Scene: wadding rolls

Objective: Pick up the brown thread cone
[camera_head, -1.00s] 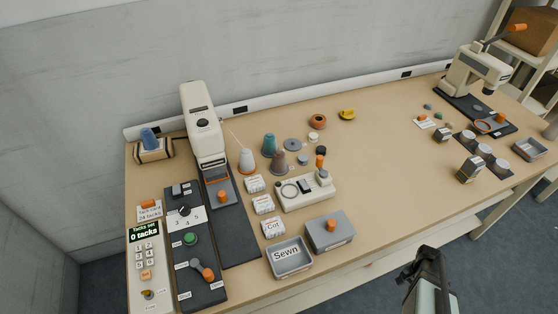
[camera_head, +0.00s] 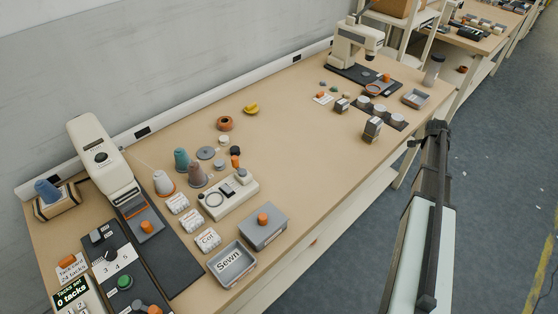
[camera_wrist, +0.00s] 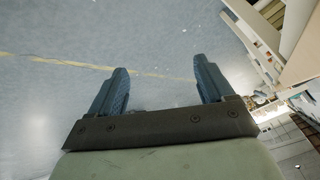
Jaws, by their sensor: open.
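The brown thread cone (camera_head: 197,177) stands upright on the wooden bench in the head view. A teal thread cone (camera_head: 181,160) stands just behind it to the left, and a white cone (camera_head: 163,183) stands to its left. My gripper shows in the wrist view (camera_wrist: 161,68) with its two dark fingers spread apart and nothing between them. In the head view my arm is at the right, beyond the bench's front edge and far from the brown cone. The wrist view shows mostly floor and no cone.
A cream sewing machine (camera_head: 100,160) stands at left. A grey tray (camera_head: 232,265) and grey box (camera_head: 263,232) lie near the front edge. The bench middle (camera_head: 290,125) is clear.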

